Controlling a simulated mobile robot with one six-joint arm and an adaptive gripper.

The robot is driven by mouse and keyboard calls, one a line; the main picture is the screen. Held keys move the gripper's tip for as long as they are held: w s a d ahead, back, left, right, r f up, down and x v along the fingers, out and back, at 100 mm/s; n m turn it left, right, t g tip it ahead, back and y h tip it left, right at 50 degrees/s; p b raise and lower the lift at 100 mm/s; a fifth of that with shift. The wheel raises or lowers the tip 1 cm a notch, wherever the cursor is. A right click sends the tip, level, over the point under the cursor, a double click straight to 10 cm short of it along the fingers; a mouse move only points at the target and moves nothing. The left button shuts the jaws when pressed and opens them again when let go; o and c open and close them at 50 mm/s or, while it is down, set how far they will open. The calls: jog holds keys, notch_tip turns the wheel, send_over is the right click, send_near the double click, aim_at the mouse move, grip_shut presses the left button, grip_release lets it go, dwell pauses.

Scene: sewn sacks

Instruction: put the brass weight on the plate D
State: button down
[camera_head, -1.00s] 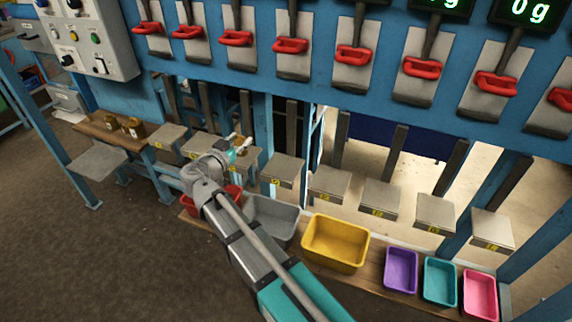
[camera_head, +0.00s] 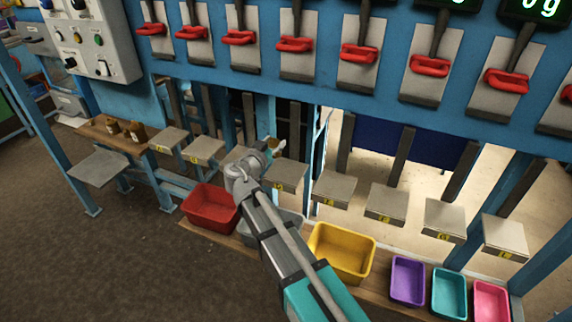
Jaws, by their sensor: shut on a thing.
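My gripper (camera_head: 272,148) is shut on a small brass-coloured weight (camera_head: 272,142), which is partly hidden by the fingers. In the picture they appear at the back left edge of a square grey plate (camera_head: 288,178), fourth from the left in the row. I cannot tell their height above it. Its yellow tag is too small to read surely; counting from the left it fits plate D. The plate to its left is mostly hidden by my arm.
Two brass-brown weights (camera_head: 137,131) stand on a wooden shelf at the left. Other plates (camera_head: 386,202) run to both sides. Below are a red bin (camera_head: 210,207), a grey bin partly behind my arm, and a yellow bin (camera_head: 341,252).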

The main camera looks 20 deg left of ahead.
jog(key=shift+w+d+f+b, duration=0.35)
jog(key=shift+w+f+b, duration=0.1)
jog(key=shift+f+b, duration=0.25)
jog(key=shift+w+d+f+b, duration=0.35)
jog(key=shift+w+f+b, duration=0.15)
jog(key=shift+f, duration=0.25)
jog(key=shift+w+d+f+b, duration=0.35)
jog(key=shift+w+f+b, duration=0.1)
jog(key=shift+f+b, duration=0.25)
jog(key=shift+f, duration=0.1)
jog(key=shift+w+d+f+b, duration=0.2)
jog(key=shift+f+b, duration=0.2)
jog(key=shift+w+f+b, duration=0.15)
jog(key=shift+f+b, duration=0.2)
jog(key=shift+f, duration=0.05)
jog(key=shift+f+b, duration=1.15)
jog(key=shift+b, duration=0.05)
jog(key=shift+f, duration=0.15)
jog(key=shift+c, duration=0.7)
grip_release()
jog(key=shift+r, duration=0.2)
